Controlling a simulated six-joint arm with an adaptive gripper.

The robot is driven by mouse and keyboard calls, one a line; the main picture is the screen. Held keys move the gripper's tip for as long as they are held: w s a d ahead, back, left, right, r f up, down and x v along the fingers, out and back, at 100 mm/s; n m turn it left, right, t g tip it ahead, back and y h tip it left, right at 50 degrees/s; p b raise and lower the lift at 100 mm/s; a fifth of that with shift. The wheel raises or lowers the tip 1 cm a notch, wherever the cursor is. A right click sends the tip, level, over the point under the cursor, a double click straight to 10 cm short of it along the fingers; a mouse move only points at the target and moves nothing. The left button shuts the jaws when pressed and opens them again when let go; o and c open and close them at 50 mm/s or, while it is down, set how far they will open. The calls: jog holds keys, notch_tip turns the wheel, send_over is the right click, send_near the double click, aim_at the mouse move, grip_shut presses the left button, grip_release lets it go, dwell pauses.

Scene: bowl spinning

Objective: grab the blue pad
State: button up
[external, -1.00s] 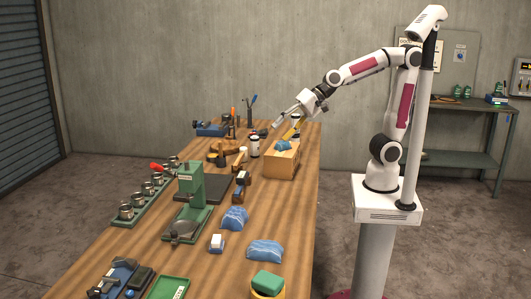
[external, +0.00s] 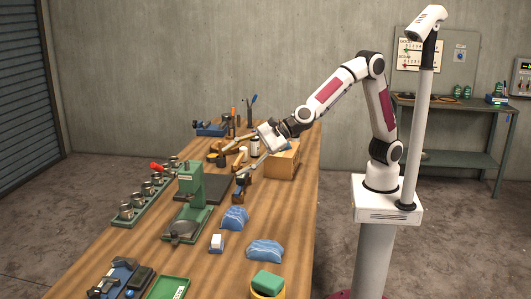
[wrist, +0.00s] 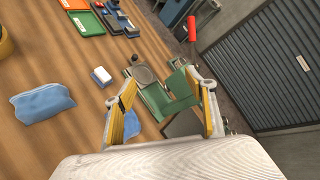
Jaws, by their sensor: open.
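Several blue things lie on the wooden bench, and I cannot tell for certain which is the pad. A small block with a blue base and white top (external: 217,243) also shows in the wrist view (wrist: 101,76). A crumpled blue cloth (external: 235,218) lies beyond it; part shows beside my left finger in the wrist view (wrist: 134,122). A second blue cloth (external: 265,251) lies nearer the front and shows at left in the wrist view (wrist: 42,103). My gripper (wrist: 160,84) is open and empty above the bench, near the wooden box in the external view, apart from these things.
A green press (external: 190,195) with a red handle stands left of the cloths. A wooden box (external: 283,162) is below my wrist. A yellow pot with a green block (external: 267,281) and a green tray (external: 168,289) are at the front. Bare wood surrounds the cloths.

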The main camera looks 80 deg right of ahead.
jog(key=a+f+m+t+h, duration=0.1)
jog(key=a+f+m, duration=0.6)
jog(key=a+f, duration=0.2)
jog(key=m+h, duration=0.3)
jog(key=m, duration=0.3)
send_near(218, 238)
jog(key=shift+w+a+f+t, duration=0.2)
jog(key=shift+w+a+f, duration=0.05)
jog(key=shift+w, duration=0.2)
jog(key=shift+w+a+f+t, duration=0.2)
jog(key=shift+w+a+f, duration=0.05)
jog(key=shift+w, duration=0.25)
jog(key=shift+s+a+f+m, duration=0.1)
jog(key=shift+s+f+m, duration=0.1)
jog(key=shift+f+m, duration=0.15)
jog(key=shift+x, duration=1.3)
jog(key=shift+r, duration=0.1)
jog(key=shift+d+x, duration=0.2)
jog(key=shift+x, duration=1.1)
jog(key=shift+d+x, duration=0.15)
jog(key=shift+x, duration=1.2)
jog(key=shift+d, duration=0.1)
jog(key=c, duration=1.1)
